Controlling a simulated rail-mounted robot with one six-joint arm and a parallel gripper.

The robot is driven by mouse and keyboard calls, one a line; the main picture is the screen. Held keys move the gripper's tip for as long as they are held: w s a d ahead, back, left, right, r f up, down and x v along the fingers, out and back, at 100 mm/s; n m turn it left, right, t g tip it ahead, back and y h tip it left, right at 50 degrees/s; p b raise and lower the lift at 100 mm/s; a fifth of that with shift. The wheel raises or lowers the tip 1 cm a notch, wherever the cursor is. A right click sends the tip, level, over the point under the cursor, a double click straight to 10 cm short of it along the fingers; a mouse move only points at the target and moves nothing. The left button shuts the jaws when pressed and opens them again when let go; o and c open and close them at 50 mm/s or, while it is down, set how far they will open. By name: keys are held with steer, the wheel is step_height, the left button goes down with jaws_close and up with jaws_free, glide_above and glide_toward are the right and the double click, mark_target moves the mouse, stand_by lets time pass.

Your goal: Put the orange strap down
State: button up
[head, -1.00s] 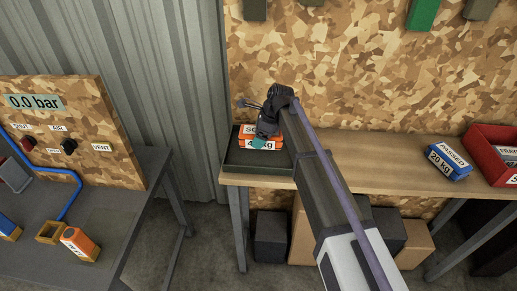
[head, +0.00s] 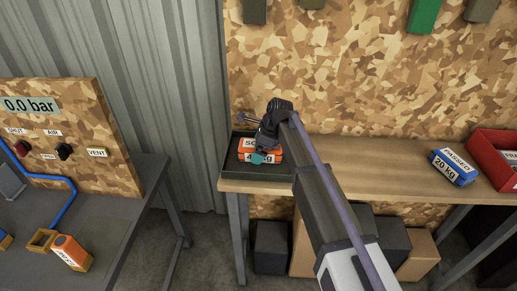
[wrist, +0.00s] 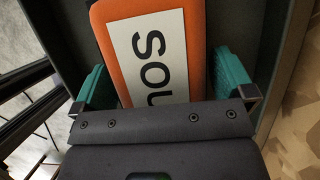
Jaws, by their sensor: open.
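The orange strap (head: 273,145) is a block-like orange piece with white labels. It lies in a dark tray (head: 231,182) at the left end of the wooden bench. In the wrist view the orange strap (wrist: 117,82) shows its white label with large black letters. My gripper (wrist: 162,84) is open, with one teal finger on each side of the strap. The near end of the strap is hidden behind my gripper's dark body. In the head view my gripper (head: 258,157) is low over the strap, and its far finger is hidden.
A blue block labelled 20 kg (head: 454,167) and a red bin (head: 490,165) stand to the right on the bench (head: 390,163). A grey table (head: 110,215) at left holds a gauge panel (head: 95,115) and another orange block (head: 72,252). The bench middle is clear.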

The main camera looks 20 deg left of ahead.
steer(key=shift+r+p, duration=0.3)
steer(key=shift+r, duration=0.05)
steer(key=p+v, duration=1.1)
steer(key=v, duration=0.1)
steer(key=shift+s+d+f, duration=0.1)
steer(key=shift+f, duration=0.15)
steer(key=s+d+n+h, duration=0.1)
steer(key=s+d+n, duration=0.4)
steer(key=d, duration=0.7)
steer(key=s+d+n+h, duration=0.2)
steer(key=s+d+n, duration=0.3)
steer(key=s+d, duration=0.4)
steer(key=s+d+f+n+t+h, duration=0.1)
steer(key=s+d+n, duration=0.4)
steer(key=d, duration=1)
steer(key=s, duration=0.3)
steer(key=shift+d, duration=0.15)
steer(key=shift+f, duration=0.1)
